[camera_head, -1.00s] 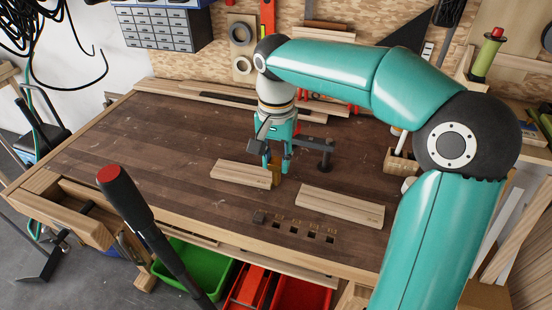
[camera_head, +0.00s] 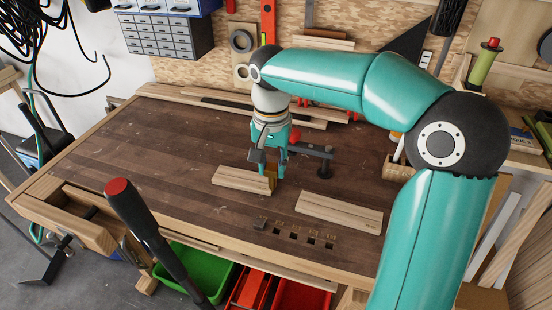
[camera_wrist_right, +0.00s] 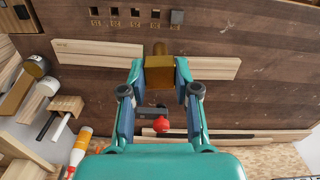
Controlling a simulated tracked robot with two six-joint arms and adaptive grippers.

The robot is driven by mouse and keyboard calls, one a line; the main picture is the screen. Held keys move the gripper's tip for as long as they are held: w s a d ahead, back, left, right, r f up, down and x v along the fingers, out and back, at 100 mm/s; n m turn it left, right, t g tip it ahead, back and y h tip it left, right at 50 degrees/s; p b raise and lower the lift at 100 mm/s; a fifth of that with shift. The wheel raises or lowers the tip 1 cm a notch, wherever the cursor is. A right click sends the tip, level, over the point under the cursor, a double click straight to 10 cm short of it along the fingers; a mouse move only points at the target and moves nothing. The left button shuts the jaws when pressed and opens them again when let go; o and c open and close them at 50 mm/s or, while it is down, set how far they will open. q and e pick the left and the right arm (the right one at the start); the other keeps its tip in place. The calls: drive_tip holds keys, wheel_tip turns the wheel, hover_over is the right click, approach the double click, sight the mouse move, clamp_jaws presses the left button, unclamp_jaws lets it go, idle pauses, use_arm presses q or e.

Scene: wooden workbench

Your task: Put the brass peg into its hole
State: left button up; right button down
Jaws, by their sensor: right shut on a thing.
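My right gripper (camera_head: 268,172) is low over the middle of the bench, pointing down. In the right wrist view its fingers (camera_wrist_right: 157,80) are on both sides of the brass peg (camera_wrist_right: 159,72), shut on it. The peg has a square body with a rounder part beyond it. It also shows in the head view (camera_head: 273,178), partly covered by the fingers. A row of square holes (camera_head: 294,237) lies near the bench's front edge, away from the peg; the row also shows at the top of the wrist view (camera_wrist_right: 116,12). My left gripper is not in view.
A wooden plank (camera_head: 241,178) lies left of the gripper and another plank (camera_head: 338,211) lies to its right. A small dark block (camera_head: 261,223) sits at the left end of the hole row. A dark clamp-like fixture (camera_head: 325,165) stands behind. The bench's left part is clear.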

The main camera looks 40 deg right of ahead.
drive_tip(key=s+d+f+b, duration=0.2)
drive_tip(key=s+f+b, duration=0.2)
drive_tip(key=f, duration=0.4)
drive_tip(key=s+d+f+m+b, duration=0.1)
drive_tip(key=s+d+f+b, duration=0.2)
drive_tip(key=f, duration=0.6)
drive_tip(key=shift+s+b, duration=1.25)
drive_tip(key=shift+s, duration=0.1)
drive_tip(key=shift+f, duration=0.1)
drive_tip(key=shift+f+b, duration=2.05)
drive_tip(key=shift+f, duration=0.25)
drive_tip(key=shift+f, duration=0.15)
drive_tip(key=c, duration=0.8)
unclamp_jaws()
drive_tip(key=shift+o, duration=0.2)
